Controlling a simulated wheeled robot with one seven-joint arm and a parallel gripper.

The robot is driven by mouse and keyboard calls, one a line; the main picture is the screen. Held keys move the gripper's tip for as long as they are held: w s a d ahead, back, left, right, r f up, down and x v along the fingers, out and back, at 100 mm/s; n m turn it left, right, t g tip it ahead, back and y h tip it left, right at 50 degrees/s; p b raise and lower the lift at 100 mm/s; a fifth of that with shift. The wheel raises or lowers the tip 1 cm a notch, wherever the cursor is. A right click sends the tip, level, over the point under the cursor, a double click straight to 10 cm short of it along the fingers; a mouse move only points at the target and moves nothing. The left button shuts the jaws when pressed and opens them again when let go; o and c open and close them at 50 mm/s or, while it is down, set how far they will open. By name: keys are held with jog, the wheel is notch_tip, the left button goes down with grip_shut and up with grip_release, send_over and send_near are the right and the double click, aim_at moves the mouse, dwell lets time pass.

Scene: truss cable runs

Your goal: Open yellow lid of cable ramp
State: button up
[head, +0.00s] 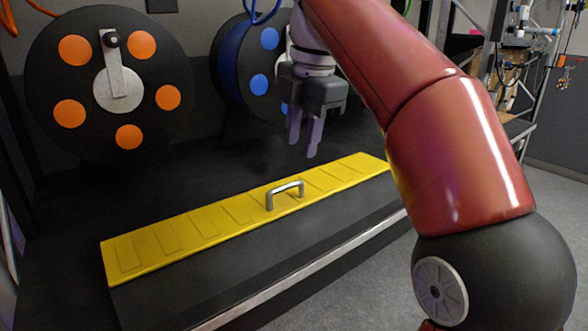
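The yellow lid (207,222) lies flat and closed along the top of the black cable ramp (250,262). A silver U-shaped handle (285,190) stands up from the lid right of its middle. My gripper (304,148) hangs above and slightly behind the handle, fingers pointing down. There is a gap between the fingertips, nothing shows between them, and they are apart from the handle. The right end of the ramp is partly hidden behind my red arm.
A black cable reel with orange discs (116,88) stands behind the ramp at left. Another reel with blue discs (259,84) stands behind my gripper. A metal rack (535,90) with equipment is at the right. Grey floor (355,275) is clear in front of the ramp.

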aim_at(297, 184)
jog(key=f, duration=0.2)
jog(key=f+b, duration=0.1)
jog(key=f, duration=0.1)
jog(key=w+f+b, duration=0.1)
jog(key=f, duration=0.2)
jog(key=shift+w+a+f, duration=0.1)
jog(key=shift+a, duration=0.3)
grip_shut()
